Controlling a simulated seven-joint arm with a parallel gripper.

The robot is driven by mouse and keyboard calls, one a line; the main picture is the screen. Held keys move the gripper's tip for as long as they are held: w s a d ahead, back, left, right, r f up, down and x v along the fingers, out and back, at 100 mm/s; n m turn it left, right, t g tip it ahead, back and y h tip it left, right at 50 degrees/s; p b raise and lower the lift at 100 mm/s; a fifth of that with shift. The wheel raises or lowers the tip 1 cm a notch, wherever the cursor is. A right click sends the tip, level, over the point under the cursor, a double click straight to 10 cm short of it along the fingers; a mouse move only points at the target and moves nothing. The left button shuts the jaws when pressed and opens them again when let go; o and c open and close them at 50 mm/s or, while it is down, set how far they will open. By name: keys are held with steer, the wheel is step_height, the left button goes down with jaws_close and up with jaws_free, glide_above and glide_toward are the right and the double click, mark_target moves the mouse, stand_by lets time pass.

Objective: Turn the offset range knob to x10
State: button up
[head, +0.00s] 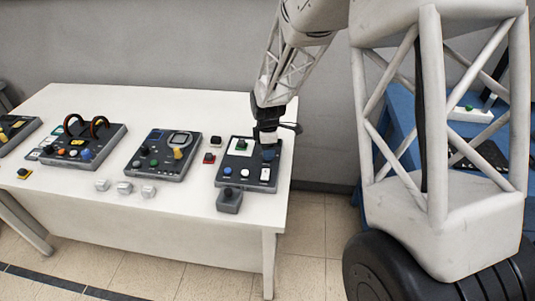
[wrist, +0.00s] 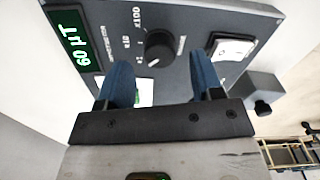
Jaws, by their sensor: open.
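The offset range knob (wrist: 158,48) is a round black knob on a dark grey panel (wrist: 195,18), with x1, x10 and x100 printed beside it in the wrist view. A small white mark shows on its lower edge, seemingly towards the x1 side, but the exact setting is hard to tell. My gripper (wrist: 160,70) is open, its two blue fingers either side of the knob in the picture. Contact is not visible. In the head view my gripper (head: 268,153) points down over the rightmost panel (head: 222,179) and hides the knob.
A green display (wrist: 75,38) reading 60 µT and a white rocker switch (wrist: 232,48) flank the knob. A grey box (head: 229,201) sits at the panel's front. A small red-based button (head: 209,158) and another panel (head: 165,155) stand left on the white table (head: 200,205).

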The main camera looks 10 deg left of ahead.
steer(key=shift+f, duration=1.4)
steer(key=c, duration=0.9)
steer(key=shift+m, duration=0.3)
steer(key=m, duration=0.3)
steer(key=shift+m, duration=0.4)
steer(key=m, duration=0.4)
steer(key=shift+m, duration=0.3)
